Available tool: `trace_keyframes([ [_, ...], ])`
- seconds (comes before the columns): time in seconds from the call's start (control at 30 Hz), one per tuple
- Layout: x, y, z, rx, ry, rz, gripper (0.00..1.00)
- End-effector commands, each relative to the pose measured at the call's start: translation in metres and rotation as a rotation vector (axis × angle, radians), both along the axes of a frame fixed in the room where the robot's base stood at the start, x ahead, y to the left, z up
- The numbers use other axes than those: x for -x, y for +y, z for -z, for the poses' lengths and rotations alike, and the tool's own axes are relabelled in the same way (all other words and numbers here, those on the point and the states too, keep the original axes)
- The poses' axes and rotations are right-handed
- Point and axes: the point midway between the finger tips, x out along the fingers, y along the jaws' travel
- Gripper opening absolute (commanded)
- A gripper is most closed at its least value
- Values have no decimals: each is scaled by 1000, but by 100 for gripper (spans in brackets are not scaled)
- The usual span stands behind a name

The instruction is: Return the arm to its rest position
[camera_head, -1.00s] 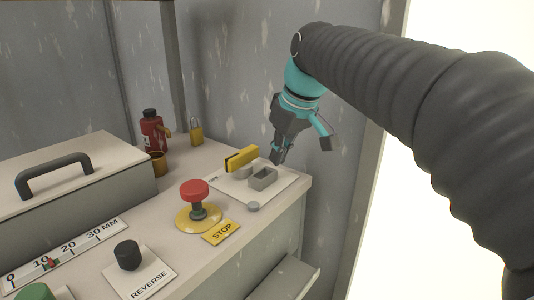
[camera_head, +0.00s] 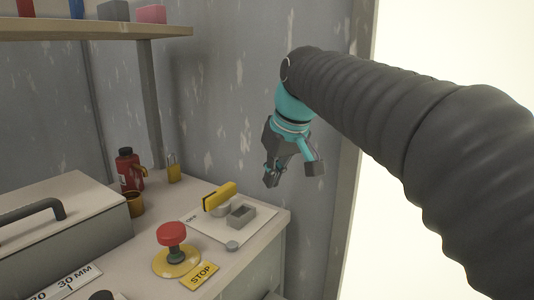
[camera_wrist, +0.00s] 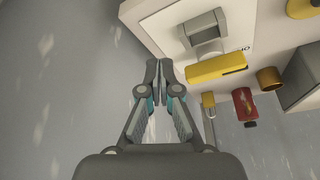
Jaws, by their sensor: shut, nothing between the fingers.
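My gripper (camera_head: 270,180) hangs from my arm with its fingers pointing down, in front of the grey wall and just past the bench's right end in the head view. It is shut and holds nothing. In the wrist view its two fingertips (camera_wrist: 159,70) meet in the middle of the frame, beside the bench edge. The yellow switch handle (camera_head: 219,196) on its white plate (camera_head: 205,229) is left of and below the gripper, apart from it. The handle also shows in the wrist view (camera_wrist: 216,69).
The bench holds a red stop button (camera_head: 171,234), a yellow STOP label (camera_head: 200,275), a red bottle (camera_head: 130,172), a padlock (camera_head: 173,168), a brass cup (camera_head: 135,204) and a grey handled box (camera_head: 75,245). A shelf (camera_head: 90,31) stands above at the left. The grey wall (camera_head: 225,90) is behind the gripper.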

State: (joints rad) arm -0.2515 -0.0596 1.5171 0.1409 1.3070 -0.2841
Motion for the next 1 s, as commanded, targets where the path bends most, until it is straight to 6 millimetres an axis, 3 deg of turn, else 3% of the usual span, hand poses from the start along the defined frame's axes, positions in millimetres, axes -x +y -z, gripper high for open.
trace_keyframes([
  [0.27,51,-47,76,1,6,217,0],
  [0.5,125,-98,145,6,-15,387,0],
  [0.7,188,-129,192,20,-34,467,0],
  [0.83,211,-139,201,19,-52,499,0],
  [1.0,216,-146,190,7,-96,527,0],
])
